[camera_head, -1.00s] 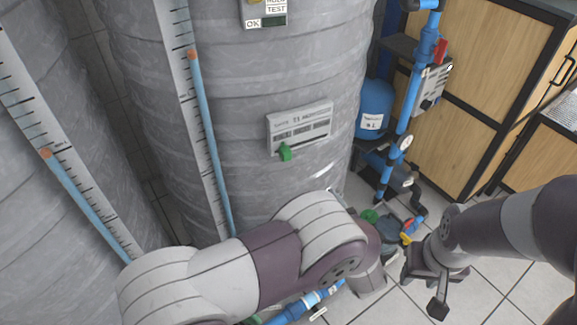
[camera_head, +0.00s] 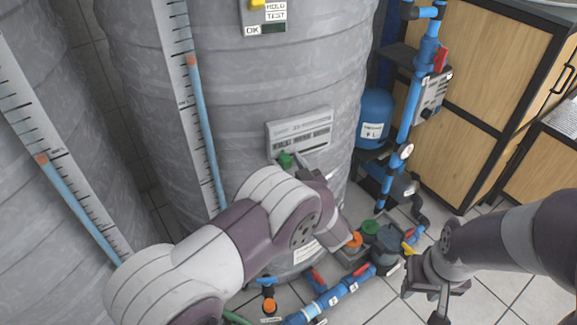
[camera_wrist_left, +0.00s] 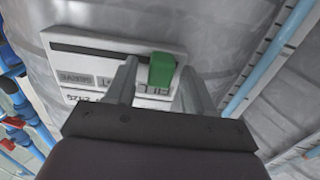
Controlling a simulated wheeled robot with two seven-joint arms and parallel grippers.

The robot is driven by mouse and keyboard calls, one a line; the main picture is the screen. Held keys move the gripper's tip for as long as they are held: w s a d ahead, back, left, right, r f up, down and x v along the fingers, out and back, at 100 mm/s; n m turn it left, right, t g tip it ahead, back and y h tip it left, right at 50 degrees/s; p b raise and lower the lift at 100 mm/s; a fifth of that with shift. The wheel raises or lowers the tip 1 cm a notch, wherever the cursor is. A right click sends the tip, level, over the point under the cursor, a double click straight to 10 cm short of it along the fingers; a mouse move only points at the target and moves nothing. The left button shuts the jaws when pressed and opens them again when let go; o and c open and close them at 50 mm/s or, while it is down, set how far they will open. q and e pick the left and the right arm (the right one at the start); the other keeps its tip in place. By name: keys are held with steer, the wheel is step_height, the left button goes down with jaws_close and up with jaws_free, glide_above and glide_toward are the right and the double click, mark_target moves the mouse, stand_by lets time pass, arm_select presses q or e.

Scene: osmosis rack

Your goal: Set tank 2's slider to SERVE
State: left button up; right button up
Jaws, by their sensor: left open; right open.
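A pale slider panel (camera_head: 313,131) is on the grey tank (camera_head: 255,95) in the head view; its print is too small to read there. Its green knob (camera_head: 285,159) is at the panel's lower left. In the left wrist view the panel (camera_wrist_left: 85,52) has a dark slot, and the green knob (camera_wrist_left: 162,70) is at the slot's right end, by the FILL label; a SERVE label (camera_wrist_left: 76,78) is further left. My left gripper (camera_wrist_left: 160,82) is open, with a finger on either side of the knob. My right gripper (camera_head: 438,300) is open and empty, low on the right.
Blue pipes (camera_head: 340,293) with valves cross the floor below my left arm. A blue vessel (camera_head: 375,118) and wooden cabinet (camera_head: 460,95) stand right.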

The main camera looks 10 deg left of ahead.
mark_target(322, 143)
arm_select(q)
jaws_close()
steer(key=w+d, duration=0.2)
steer(key=d, duration=0.1)
steer(key=w+d+b, duration=0.1)
steer(key=w+d, duration=0.1)
steer(key=w+d+b, duration=0.1)
steer(key=w+d, duration=0.1)
steer(key=d, duration=0.1)
steer(key=shift+w+d, duration=0.25)
steer(key=shift+d, duration=0.1)
steer(key=shift+d+r, duration=0.1)
steer(key=shift+r, duration=0.1)
steer(key=shift+c, duration=0.7)
jaws_free()
steer(key=shift+o, duration=0.7)
steer(key=shift+w+f, duration=0.15)
steer(key=shift+w, duration=0.05)
